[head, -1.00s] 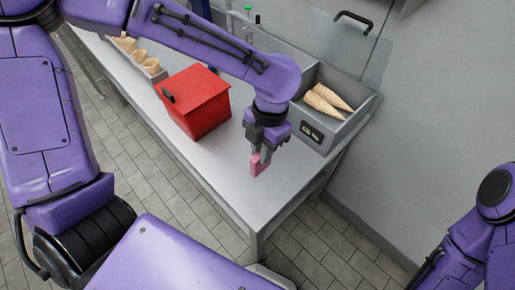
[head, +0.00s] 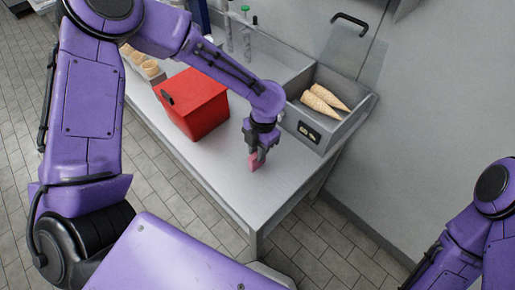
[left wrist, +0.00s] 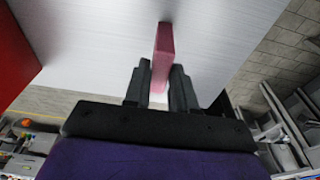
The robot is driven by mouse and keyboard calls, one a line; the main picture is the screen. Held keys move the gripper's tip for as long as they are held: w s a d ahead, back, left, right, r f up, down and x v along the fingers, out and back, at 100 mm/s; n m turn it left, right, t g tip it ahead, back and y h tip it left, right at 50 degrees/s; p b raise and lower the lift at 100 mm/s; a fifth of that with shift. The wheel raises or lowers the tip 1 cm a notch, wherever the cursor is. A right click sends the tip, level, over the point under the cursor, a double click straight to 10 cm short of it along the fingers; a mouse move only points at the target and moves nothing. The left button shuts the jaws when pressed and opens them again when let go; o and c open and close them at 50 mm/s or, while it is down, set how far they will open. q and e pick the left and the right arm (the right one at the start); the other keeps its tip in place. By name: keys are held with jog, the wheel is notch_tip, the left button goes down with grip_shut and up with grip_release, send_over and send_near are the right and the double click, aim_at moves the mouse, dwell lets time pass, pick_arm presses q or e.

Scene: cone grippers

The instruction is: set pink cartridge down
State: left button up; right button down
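The pink cartridge (head: 254,161) is a small flat block at the tip of my left gripper (head: 258,154), above or on the pale worktop (head: 225,177); I cannot tell whether its lower end touches the surface. In the left wrist view the cartridge (left wrist: 163,48) stands out between the two dark fingers of the gripper (left wrist: 160,85), which appear shut on its sides. My right arm shows at the lower right of the head view, but its gripper is out of the picture.
A red box (head: 192,103) stands left of the gripper. A grey bin (head: 328,113) with two cones (head: 326,98) is behind to the right. Waffle cups (head: 148,68) sit at the far left. The worktop's front edge is close; the surface around the cartridge is clear.

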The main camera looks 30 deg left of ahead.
pick_arm(q)
jog(key=shift+o, duration=1.2)
notch_tip(320, 180, up, 12)
jog(key=w, duration=0.1)
jog(key=shift+w+d+b, duration=0.3)
jog(key=shift+w+b, duration=0.1)
jog(key=shift+r, duration=0.1)
jog(key=shift+c, duration=0.7)
